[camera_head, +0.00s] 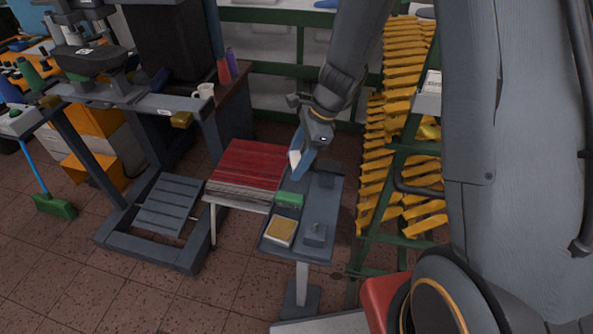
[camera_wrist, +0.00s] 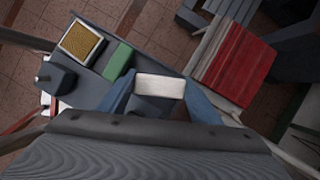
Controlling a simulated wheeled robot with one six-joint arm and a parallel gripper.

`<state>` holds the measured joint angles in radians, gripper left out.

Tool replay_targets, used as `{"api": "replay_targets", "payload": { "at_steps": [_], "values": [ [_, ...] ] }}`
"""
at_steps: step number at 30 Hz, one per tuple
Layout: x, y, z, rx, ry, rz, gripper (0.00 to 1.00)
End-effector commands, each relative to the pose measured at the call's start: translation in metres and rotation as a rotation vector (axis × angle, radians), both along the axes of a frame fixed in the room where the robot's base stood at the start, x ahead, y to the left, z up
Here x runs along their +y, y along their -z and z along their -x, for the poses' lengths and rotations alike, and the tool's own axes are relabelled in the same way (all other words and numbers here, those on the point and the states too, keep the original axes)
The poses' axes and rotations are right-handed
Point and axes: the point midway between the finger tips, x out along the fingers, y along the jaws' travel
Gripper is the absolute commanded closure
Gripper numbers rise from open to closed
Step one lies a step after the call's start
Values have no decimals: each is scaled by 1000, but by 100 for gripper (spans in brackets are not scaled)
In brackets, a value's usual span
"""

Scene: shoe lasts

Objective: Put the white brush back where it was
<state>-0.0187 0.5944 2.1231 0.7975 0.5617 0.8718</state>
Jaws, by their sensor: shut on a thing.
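The white brush (camera_wrist: 160,86) is between the two blue fingers of my gripper (camera_wrist: 160,100) in the wrist view. In the head view the white brush (camera_head: 294,158) shows as a small pale patch beside the blue fingers. My gripper (camera_head: 301,160) is shut on it, over the far end of a small grey stand table (camera_head: 270,246). I cannot tell whether the brush touches the tabletop. The fingers hide part of it.
On the stand table are a green block (camera_head: 289,200), a tray with a yellow pad (camera_head: 281,231) and a grey block-like tool (camera_head: 315,234). A red-topped stack (camera_head: 248,165) stands close on the left. A green rack with yellow shoe lasts (camera_head: 375,160) is on the right.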

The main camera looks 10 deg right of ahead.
Motion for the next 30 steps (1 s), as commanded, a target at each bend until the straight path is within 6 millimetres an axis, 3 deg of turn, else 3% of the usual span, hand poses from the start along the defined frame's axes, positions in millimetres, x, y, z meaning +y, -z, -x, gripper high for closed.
{"api": "replay_targets", "payload": {
  "at_steps": [13,27,28,30],
  "values": [
    [-2,46,0,2,4,0,68],
    [-2,54,-1,0,4,0,68],
    [-2,55,-1,0,4,0,40],
    [-2,54,-1,-1,5,0,34]
  ]
}}
